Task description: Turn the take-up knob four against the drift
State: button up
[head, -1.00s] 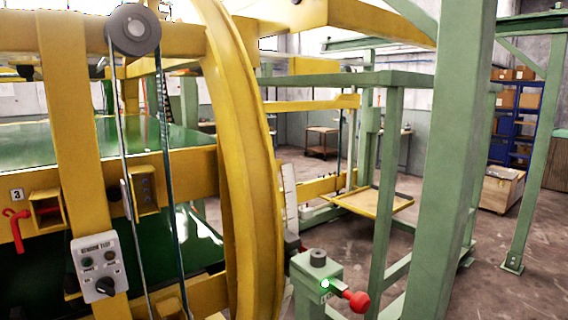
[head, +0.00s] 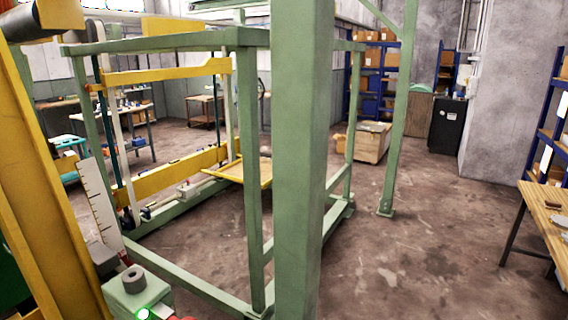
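No knob marked four can be made out in the head view. A lit green lamp (head: 142,313) shows on the box at the bottom edge. A bit of red beside the lamp is mostly cut off by the frame. A white graduated plate (head: 98,203) leans behind the box. My gripper is not in view.
A green post (head: 297,160) stands close in the middle, with a green frame (head: 247,150) behind it. A wooden crate (head: 364,144) is farther back. A wooden table (head: 545,203) is at the right edge. The concrete floor right of the post is clear.

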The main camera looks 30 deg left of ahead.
aim_at(66, 154)
jog(key=i, duration=2.55)
jog(key=u, duration=2.5)
